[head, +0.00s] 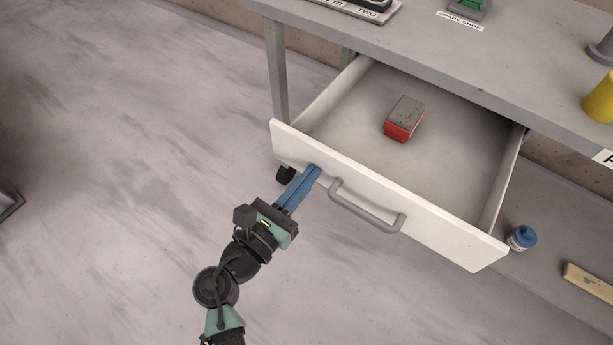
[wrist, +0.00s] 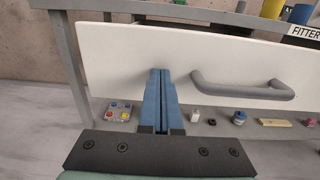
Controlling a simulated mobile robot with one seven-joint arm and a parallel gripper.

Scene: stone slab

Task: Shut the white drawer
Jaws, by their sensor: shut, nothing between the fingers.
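The white drawer (head: 430,228) is pulled well out from under the grey bench, its inside open to view. Its grey bar handle (head: 366,208) is on the front panel, and it also shows in the wrist view (wrist: 243,88). A red and grey block (head: 404,119) lies inside the drawer. My gripper (head: 314,172) has its blue fingers shut together and empty. The fingertips are at the drawer front, left of the handle; in the wrist view the fingers (wrist: 160,75) point at the white panel. I cannot tell whether they touch it.
The grey bench top (head: 430,45) overhangs the drawer, with a leg (head: 276,75) at the left. A lower shelf (head: 545,262) holds a blue-capped jar (head: 522,238) and a tan block (head: 588,282). A yellow object (head: 600,98) stands on the bench.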

